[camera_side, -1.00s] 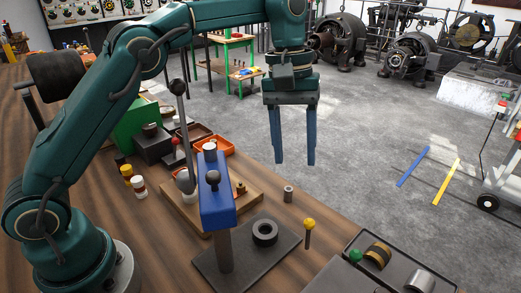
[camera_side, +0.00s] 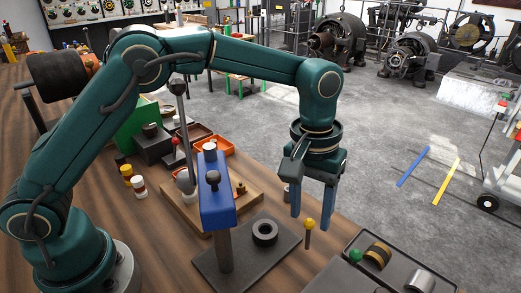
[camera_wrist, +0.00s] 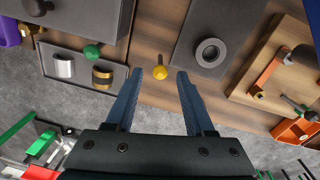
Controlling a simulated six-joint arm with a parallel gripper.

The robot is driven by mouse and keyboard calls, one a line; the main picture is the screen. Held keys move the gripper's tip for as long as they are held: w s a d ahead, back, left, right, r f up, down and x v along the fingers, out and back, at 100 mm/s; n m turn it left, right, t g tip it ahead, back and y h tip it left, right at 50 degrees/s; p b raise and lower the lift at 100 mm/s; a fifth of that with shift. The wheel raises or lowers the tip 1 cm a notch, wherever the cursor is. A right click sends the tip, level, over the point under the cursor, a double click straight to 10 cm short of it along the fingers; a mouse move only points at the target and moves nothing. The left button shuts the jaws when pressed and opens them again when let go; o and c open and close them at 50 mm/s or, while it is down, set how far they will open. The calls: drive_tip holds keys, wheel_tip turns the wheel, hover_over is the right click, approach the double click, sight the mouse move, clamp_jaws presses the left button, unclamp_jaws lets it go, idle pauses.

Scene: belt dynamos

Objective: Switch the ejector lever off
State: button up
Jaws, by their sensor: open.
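My gripper (camera_side: 311,226) points down with its two blue fingers open and empty. In the wrist view the open fingertips (camera_wrist: 161,73) have a yellow ball knob (camera_wrist: 160,72) between them in the picture. The side view shows this yellow knob (camera_side: 309,223) upright on a short dark stem at the table's edge, near the fingertips; I cannot tell the exact gap or height. No label marks the ejector lever. A green knob (camera_side: 355,256) and a red knob (camera_side: 174,141) also show; I cannot tell which knob belongs to it.
A blue-topped press (camera_side: 217,205) stands on a dark plate (camera_side: 215,274) with a black ring (camera_side: 265,232). A dark tray (camera_side: 445,275) holds a banded coil (camera_side: 377,255) and a metal cylinder (camera_side: 420,280). A wooden board (camera_side: 250,202) lies behind the press.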

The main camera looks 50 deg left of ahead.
sight(310, 220)
drive_tip(key=shift+d+f, duration=0.15)
drive_tip(key=shift+f, duration=2.2)
clamp_jaws()
drive_tip(key=shift+r, duration=0.1)
